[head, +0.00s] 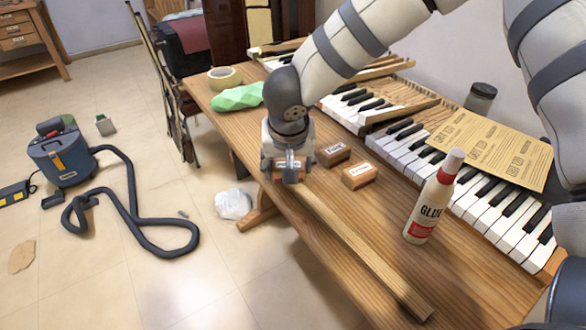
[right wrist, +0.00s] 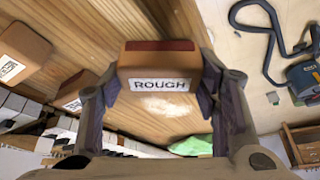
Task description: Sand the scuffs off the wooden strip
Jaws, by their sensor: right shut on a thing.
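My right gripper (head: 287,172) is shut on a brown sanding block labelled ROUGH (right wrist: 160,72). In the head view it is at the far end of the long wooden strip (head: 365,252), which lies along the table's left edge. I cannot tell whether the block touches the strip. A pale patch (right wrist: 165,105) shows on the wood near the block in the right wrist view; I cannot tell if it is dust or scuffing. Two more blocks, one apparently labelled FINE (head: 332,155) and one with an unreadable label (head: 360,176), sit right of the gripper. My left gripper is not in view.
A glue bottle (head: 433,200) stands right of the strip. Piano keys (head: 465,185), a printed sheet (head: 490,145) and a jar (head: 480,99) line the right side. A green cloth (head: 237,97) and tape roll (head: 225,77) lie at the far end. A vacuum (head: 62,155) is on the floor.

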